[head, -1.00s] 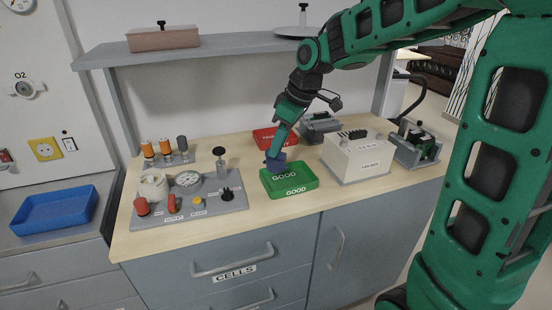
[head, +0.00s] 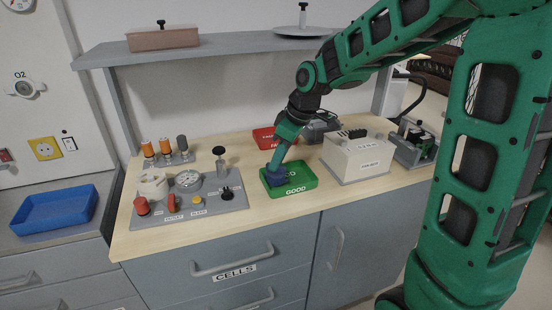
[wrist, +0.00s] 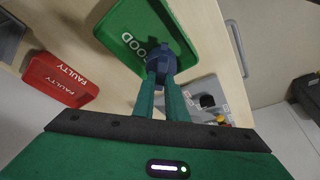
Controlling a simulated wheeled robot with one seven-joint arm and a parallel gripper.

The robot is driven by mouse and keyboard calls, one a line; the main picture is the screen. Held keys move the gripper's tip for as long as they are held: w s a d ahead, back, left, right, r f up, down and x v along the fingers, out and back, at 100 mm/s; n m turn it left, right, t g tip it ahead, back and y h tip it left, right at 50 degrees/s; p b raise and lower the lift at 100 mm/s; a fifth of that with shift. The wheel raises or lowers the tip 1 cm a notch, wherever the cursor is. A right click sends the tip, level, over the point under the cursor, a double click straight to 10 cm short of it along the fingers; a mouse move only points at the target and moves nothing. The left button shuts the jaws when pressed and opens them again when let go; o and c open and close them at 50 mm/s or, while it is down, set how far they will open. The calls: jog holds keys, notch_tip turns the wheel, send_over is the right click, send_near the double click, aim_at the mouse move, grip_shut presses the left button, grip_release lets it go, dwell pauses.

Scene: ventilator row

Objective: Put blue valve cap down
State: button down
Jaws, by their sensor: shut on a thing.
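The blue valve cap (wrist: 172,50) is between my gripper's fingers (wrist: 160,82) in the wrist view, over the green GOOD tray. My gripper (head: 277,172) is shut on the cap in the head view, and the cap (head: 274,180) is at the left part of the tray. The green tray (head: 300,189) lies on the wooden counter; it also shows in the wrist view (wrist: 118,18). I cannot tell whether the cap touches the tray's floor.
A red FAULTY tray (head: 264,138) lies behind the green one. A grey panel with knobs and a gauge (head: 232,201) stands to the left. A cream box (head: 352,160) stands to the right. A blue tray (head: 55,208) lies at far left.

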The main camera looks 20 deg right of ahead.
jog(key=shift+f, duration=0.2)
jog(key=c, duration=1.8)
grip_release()
jog(key=shift+o, duration=0.2)
jog(key=shift+r, duration=0.15)
jog(key=shift+r, duration=0.35)
jog(key=v, duration=1.2)
jog(key=s+d+f+m+g+h, duration=0.1)
jog(key=s+d+f+m, duration=0.3)
jog(key=s, duration=0.5)
jog(key=s+d+f+m+g+h, duration=0.1)
jog(key=s+d+f+m, duration=0.2)
jog(key=s+d+m, duration=0.3)
jog(key=s+d+f+m+g, duration=0.1)
jog(key=s+d+f+m, duration=0.3)
jog(key=s, duration=0.9)
jog(key=shift+s+d+f+m+h, duration=0.35)
jog(key=shift+d+m, duration=0.2)
jog(key=shift+m, duration=0.25)
